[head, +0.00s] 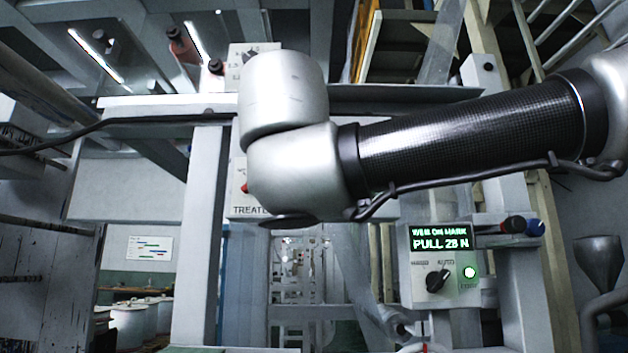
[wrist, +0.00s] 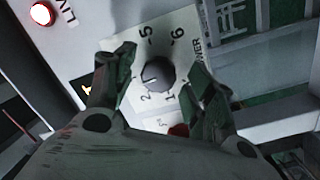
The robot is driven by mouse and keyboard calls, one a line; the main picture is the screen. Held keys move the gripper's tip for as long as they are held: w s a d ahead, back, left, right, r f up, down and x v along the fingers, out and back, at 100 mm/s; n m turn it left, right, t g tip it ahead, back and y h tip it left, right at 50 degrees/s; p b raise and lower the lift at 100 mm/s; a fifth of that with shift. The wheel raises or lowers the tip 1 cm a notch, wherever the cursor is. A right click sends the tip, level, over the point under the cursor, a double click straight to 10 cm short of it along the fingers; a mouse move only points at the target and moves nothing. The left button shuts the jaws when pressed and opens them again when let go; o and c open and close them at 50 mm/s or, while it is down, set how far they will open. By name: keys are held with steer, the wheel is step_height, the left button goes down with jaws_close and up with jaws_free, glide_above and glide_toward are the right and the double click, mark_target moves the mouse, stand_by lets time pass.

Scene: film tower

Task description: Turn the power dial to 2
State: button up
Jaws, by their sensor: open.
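The power dial (wrist: 158,74) is a round dark knob on a pale panel in the wrist view. The numbers 5 and 6 show above it, 2 and 1 below it. A small pale mark on the knob faces left, towards the lower left; the numbers on that side are hidden by a finger, so its exact setting is unclear. My gripper (wrist: 160,62) is open, with one dark green finger on each side of the knob. I cannot tell whether either finger touches it. In the head view my arm hides the gripper and the knob.
A lit red lamp (wrist: 41,14) is on the same panel. In the head view, a treater panel (head: 245,208) is partly behind my arm. To the right, a control box (head: 436,265) has a green display, a black selector and a lit green button. Metal frames crowd the space.

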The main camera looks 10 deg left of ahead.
steer(key=shift+w, duration=0.2)
steer(key=c, duration=1.1)
steer(key=shift+o, duration=0.3)
steer(key=n, duration=0.4)
steer(key=shift+f+n+t, duration=0.1)
steer(key=shift+n+t, duration=0.2)
steer(key=shift+n, duration=0.1)
steer(key=shift+n+y, duration=0.4)
steer(key=shift+n, duration=1.6)
steer(key=o, duration=1)
